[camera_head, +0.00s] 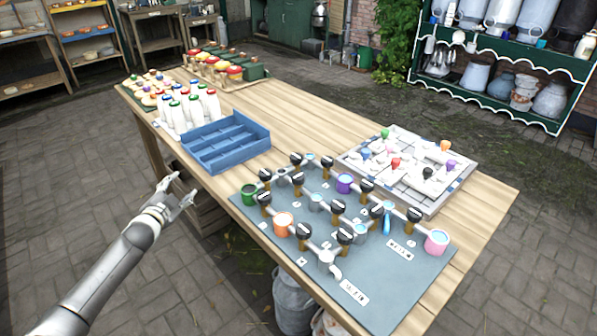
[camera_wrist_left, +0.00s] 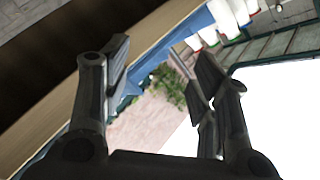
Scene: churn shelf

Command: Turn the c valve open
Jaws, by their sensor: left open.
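A grey valve board (camera_head: 408,284) lies on the wooden table in the head view. It carries several black-knobbed valves on pipes, such as a front knob (camera_head: 304,230) and a rear knob (camera_head: 296,159). Small white letter tags lie near them, too small to read, so I cannot tell which valve is c. My left gripper (camera_head: 181,187) is open and empty, left of the table's edge and apart from the board. In the left wrist view its two fingers (camera_wrist_left: 163,68) stand apart with nothing between them. My right gripper is not in view.
Coloured cups sit on the board, including an orange one (camera_head: 283,224) and a pink one (camera_head: 436,242). A blue crate (camera_head: 254,133) and white bottles (camera_head: 188,111) stand at the left. A tiled tray (camera_head: 434,205) lies behind the board.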

